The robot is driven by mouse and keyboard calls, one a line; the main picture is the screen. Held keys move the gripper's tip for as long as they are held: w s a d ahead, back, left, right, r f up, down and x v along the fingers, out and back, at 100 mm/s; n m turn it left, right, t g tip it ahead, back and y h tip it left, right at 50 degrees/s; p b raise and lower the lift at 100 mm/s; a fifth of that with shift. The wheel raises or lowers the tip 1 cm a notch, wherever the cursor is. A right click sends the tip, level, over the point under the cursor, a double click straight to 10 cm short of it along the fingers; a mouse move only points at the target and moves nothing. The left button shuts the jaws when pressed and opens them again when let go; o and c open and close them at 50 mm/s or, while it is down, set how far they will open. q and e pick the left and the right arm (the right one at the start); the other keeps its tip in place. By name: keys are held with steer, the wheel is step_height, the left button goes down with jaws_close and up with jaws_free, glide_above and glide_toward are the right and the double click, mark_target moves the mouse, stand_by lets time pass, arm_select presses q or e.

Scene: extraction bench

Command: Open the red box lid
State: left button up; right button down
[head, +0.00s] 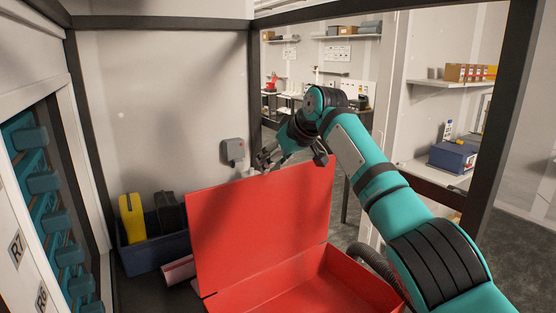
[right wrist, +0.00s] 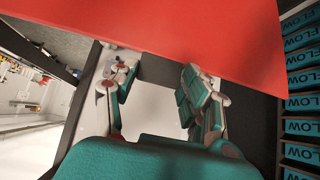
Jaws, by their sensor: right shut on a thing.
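The red box (head: 335,285) sits at the bottom middle of the head view, partly hidden by my right arm. Its lid (head: 262,225) stands raised, close to upright, at the back left of the box, and the box's inside shows. My right gripper (head: 287,160) is at the lid's top edge. In the right wrist view, the lid (right wrist: 180,35) spans the top of the picture, and my right gripper's fingers (right wrist: 158,75) reach to its edge, one on each side. The fingertips are partly hidden by the lid. My left gripper is in neither view.
A dark blue bin (head: 150,255) with a yellow item (head: 131,218) stands left of the lid. A grey wall box (head: 233,151) is just behind the lid's top edge. Dark frame posts (head: 255,90) bound the bench. Teal items fill a rack (head: 45,185) at far left.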

steer(key=shift+s+r, duration=0.25)
steer(key=shift+r, duration=0.15)
steer(key=c, duration=0.9)
jaws_free()
steer(key=shift+o, duration=1.3)
steer(key=shift+f, duration=0.1)
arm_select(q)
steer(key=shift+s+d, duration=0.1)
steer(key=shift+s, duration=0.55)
arm_select(e)
steer(key=shift+o, duration=0.2)
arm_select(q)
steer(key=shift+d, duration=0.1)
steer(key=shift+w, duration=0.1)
arm_select(e)
steer(key=v, duration=1.2)
steer(key=shift+s+f, duration=0.1)
